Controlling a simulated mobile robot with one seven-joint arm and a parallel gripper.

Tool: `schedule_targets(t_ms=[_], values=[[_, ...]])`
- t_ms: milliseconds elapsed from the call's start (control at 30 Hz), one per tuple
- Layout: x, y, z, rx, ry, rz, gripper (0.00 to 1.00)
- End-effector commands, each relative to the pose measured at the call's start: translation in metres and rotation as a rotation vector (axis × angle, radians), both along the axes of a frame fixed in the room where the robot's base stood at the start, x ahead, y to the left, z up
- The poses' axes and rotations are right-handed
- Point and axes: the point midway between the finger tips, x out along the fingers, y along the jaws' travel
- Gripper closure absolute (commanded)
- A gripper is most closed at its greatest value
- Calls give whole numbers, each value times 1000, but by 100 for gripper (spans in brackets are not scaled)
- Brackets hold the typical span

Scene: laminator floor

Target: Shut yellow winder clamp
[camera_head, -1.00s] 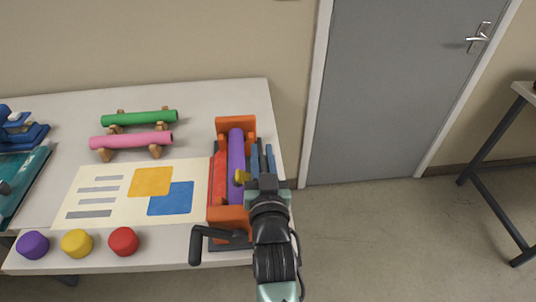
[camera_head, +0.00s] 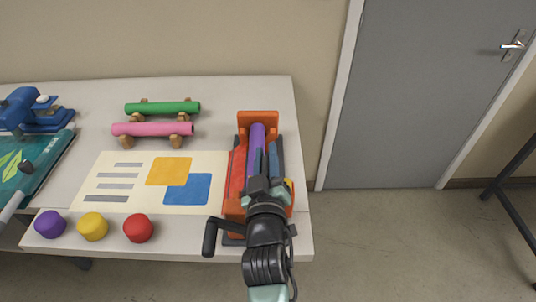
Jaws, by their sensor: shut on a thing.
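The winder stands at the right end of the table. It has an orange frame (camera_head: 257,117), a red strip (camera_head: 236,172), a purple roll (camera_head: 257,138) and a black crank (camera_head: 210,237). My gripper (camera_head: 265,160) is over its middle, fingers pointing to the back, above the roll and the dark blue bar (camera_head: 279,160). A small part of the yellow clamp (camera_head: 289,186) shows just right of my gripper, near the front of the winder. The rest of the clamp and the point of contact are hidden. My gripper is closed on it.
A printed sheet (camera_head: 112,170) lies left of the winder. Purple, yellow (camera_head: 92,226) and red (camera_head: 138,228) knobs line the front edge. Green (camera_head: 162,108) and pink (camera_head: 152,129) rolls rest on wooden cradles behind. A blue device (camera_head: 35,110) is far left.

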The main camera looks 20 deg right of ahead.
Motion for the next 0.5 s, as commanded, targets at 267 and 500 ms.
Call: schedule_targets(t_ms=[267,500], values=[[-1,-1,-3,-2,8,-2,100],[0,-1,-2,-1,6,-3,55]])
